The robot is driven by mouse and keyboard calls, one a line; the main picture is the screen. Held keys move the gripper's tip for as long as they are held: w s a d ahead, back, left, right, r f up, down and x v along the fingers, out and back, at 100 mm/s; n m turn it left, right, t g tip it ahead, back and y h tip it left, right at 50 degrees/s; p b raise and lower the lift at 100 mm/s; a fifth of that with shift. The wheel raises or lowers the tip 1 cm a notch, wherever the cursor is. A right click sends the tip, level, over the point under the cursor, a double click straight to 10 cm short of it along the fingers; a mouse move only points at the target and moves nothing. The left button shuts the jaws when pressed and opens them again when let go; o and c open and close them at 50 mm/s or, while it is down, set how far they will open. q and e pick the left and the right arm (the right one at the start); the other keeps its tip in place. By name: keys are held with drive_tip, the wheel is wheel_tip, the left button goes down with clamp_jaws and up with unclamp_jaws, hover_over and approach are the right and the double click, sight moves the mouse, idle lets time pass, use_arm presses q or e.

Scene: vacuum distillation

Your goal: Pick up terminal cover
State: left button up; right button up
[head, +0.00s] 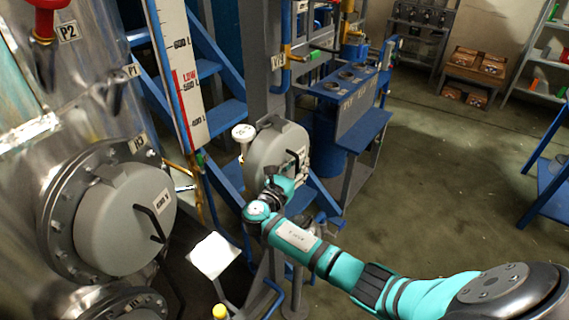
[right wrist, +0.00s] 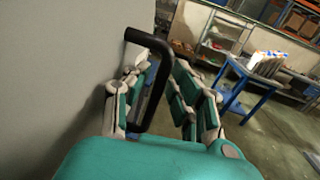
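The grey rounded cover (head: 270,148) with a black bar handle (head: 297,163) is on the blue-grey post in the middle of the head view; I take it to be the terminal cover. My right gripper (head: 284,184) is at its lower front, by the handle. In the right wrist view the cover's grey face (right wrist: 60,70) fills the left side. The black handle (right wrist: 157,95) stands between the two teal fingers of my right gripper (right wrist: 163,82). The fingers are apart, with a gap visible on the handle's right. My left gripper is not in view.
A large metal vessel with a grey round hatch (head: 125,225) and its own black handle stands at left. A white gauge board (head: 182,80) and blue frames (head: 362,135) stand close to the cover. Open floor (head: 450,180) lies to the right.

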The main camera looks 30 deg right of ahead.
sight(298, 158)
clamp_jaws()
drive_tip(key=shift+r, duration=0.1)
idle(0.3)
drive_tip(key=shift+r, duration=0.45)
drive_tip(key=shift+s+a+r+b, duration=0.2)
drive_tip(key=shift+s+r+b, duration=0.05)
drive_tip(key=shift+r, duration=0.35)
drive_tip(key=shift+s+a+r+b, duration=0.2)
drive_tip(key=shift+r+b, duration=0.05)
drive_tip(key=shift+r, duration=0.35)
drive_tip(key=s+a+r+b, duration=0.1)
drive_tip(key=s+a+b, duration=0.1)
drive_tip(key=s+a, duration=0.5)
drive_tip(key=s, duration=0.5)
drive_tip(key=shift+s+a+r, duration=0.3)
drive_tip(key=shift+s+a, duration=0.05)
drive_tip(key=shift+a, duration=0.05)
